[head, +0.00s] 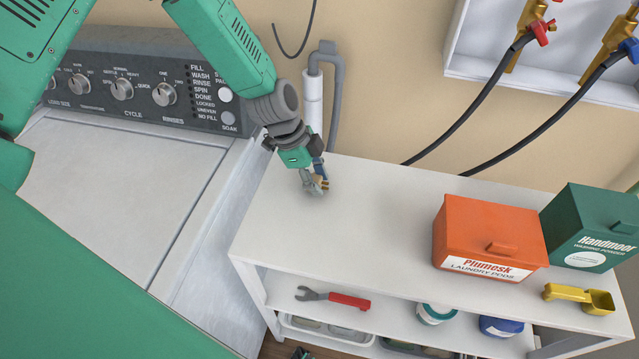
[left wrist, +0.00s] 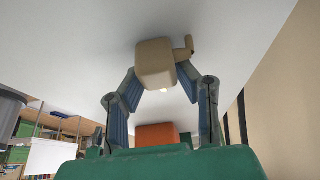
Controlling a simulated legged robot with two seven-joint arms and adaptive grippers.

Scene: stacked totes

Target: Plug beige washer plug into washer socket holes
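The beige washer plug (left wrist: 155,62) is a blocky piece with a small side prong, seen between my left fingers in the left wrist view. It also shows small and partly hidden in the head view (head: 322,183). My left gripper (head: 314,186) points down at the white shelf top, near its back left corner. In the left wrist view (left wrist: 158,80) its fingertips close against both sides of the plug. I cannot tell whether the plug touches the shelf top. I cannot make out the washer socket holes.
The white shelf unit (head: 375,225) carries an orange laundry pods box (head: 490,232), a green washing powder box (head: 592,228) and a yellow scoop (head: 580,297). A red-handled wrench (head: 335,298) lies below. The washer (head: 105,190) stands left. Hoses hang behind; the middle top is clear.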

